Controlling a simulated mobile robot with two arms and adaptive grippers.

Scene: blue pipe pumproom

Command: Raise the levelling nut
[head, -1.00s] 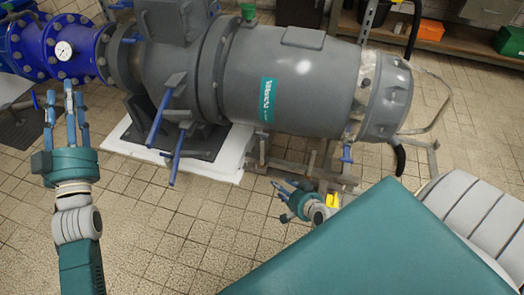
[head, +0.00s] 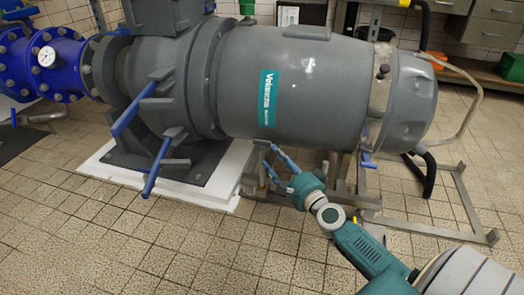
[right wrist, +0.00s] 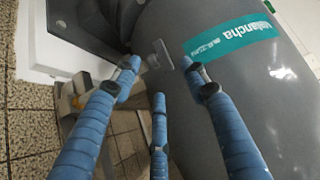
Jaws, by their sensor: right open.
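My right gripper (head: 273,160) is open, its blue fingers spread beside the lower left part of the big grey motor (head: 300,80). In the right wrist view, its three fingers (right wrist: 158,75) point toward the motor's underside and hold nothing. A small blue screw-like part (head: 367,158) hangs under the motor's right end, to the right of the gripper; it may carry the levelling nut, but I cannot tell. No nut shows clearly in the right wrist view. A small metal tab (right wrist: 160,55) on the motor is beyond the fingertips. My left gripper is out of view.
A metal frame (head: 395,222) stands on the tiles under and right of the motor. The grey pump's foot rests on a white plinth (head: 205,196). Blue bars (head: 157,165) stick out near it. A black hose (head: 430,175) hangs at right. Front left floor (head: 120,255) is clear.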

